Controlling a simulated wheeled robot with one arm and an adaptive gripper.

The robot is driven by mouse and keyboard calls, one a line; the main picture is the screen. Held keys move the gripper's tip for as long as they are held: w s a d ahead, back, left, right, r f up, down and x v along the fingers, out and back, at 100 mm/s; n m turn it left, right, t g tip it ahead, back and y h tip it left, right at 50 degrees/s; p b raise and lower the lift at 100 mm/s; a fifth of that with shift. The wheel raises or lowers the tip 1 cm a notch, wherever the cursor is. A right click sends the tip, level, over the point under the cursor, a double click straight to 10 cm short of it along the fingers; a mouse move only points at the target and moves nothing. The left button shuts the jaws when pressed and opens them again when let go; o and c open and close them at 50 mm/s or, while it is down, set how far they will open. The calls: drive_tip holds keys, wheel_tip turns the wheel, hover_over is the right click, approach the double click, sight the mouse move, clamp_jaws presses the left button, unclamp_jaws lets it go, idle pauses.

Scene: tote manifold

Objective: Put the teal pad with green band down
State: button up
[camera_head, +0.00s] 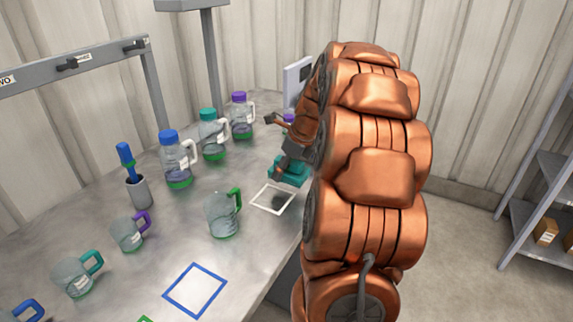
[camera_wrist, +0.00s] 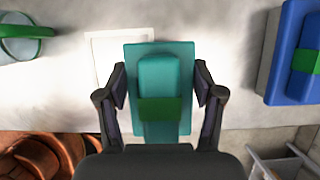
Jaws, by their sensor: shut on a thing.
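The teal pad with green band (camera_wrist: 160,72) is between the two fingers of my gripper (camera_wrist: 160,88) in the wrist view. It is a flat teal plate with a raised teal block, and the green band crosses the block. My gripper is shut on the block. In the head view the teal pad (camera_head: 289,173) shows below my gripper (camera_head: 286,152), partly hidden by my arm. It hangs near the far right side of a white square outline (camera_head: 254,198) on the table. The wrist view shows it overlapping that outline (camera_wrist: 92,45). I cannot tell whether it touches the table.
A blue pad with a green band (camera_wrist: 300,75) is at the right in the wrist view. A green-handled jug (camera_head: 222,215) stands left of the white outline. Several lidded bottles, including a blue-lidded one (camera_head: 177,163), stand behind. A blue square outline (camera_head: 172,287) is empty in front.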

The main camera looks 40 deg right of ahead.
drive_tip(key=shift+w+d+f+p, duration=0.15)
drive_tip(key=shift+w+d+p, duration=0.05)
drive_tip(key=shift+w+d, duration=1.1)
drive_tip(key=shift+w+d+f+p, duration=0.1)
drive_tip(key=shift+w+d+p, duration=0.05)
drive_tip(key=shift+w+d, duration=1.1)
drive_tip(key=shift+s+d+f, duration=0.1)
drive_tip(key=shift+s+f, duration=0.05)
drive_tip(key=shift+f, duration=0.75)
drive_tip(key=shift+s+f, duration=0.15)
drive_tip(key=shift+f, duration=0.75)
drive_tip(key=o, duration=1.1)
drive_tip(key=shift+f, duration=0.1)
